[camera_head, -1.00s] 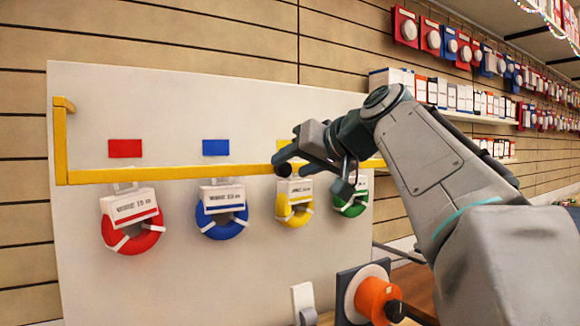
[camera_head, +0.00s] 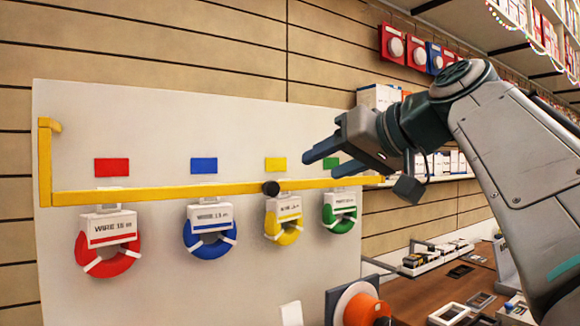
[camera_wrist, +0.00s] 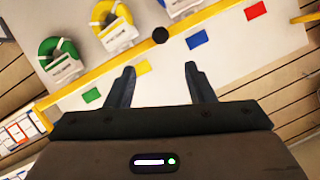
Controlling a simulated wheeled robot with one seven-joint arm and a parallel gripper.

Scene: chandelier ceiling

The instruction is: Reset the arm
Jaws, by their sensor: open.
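My gripper (camera_head: 322,157) is open and empty, in front of the white board's right part, above the yellow rail (camera_head: 150,194). In the wrist view my gripper (camera_wrist: 160,75) shows two dark fingers spread apart, with nothing between them. A black round knob (camera_head: 270,188) sits on the rail, left of and below the fingers in the head view. It also shows in the wrist view (camera_wrist: 160,35), beyond the fingertips and apart from them. My arm reaches in from the right.
Wire coils hang on the white board (camera_head: 70,120): red (camera_head: 108,262), blue (camera_head: 210,246), yellow (camera_head: 284,234) and green (camera_head: 340,222). A wooden table (camera_head: 410,290) with an orange spool (camera_head: 362,310) and small frames is at lower right. Shelves with boxes (camera_head: 380,97) stand behind my arm.

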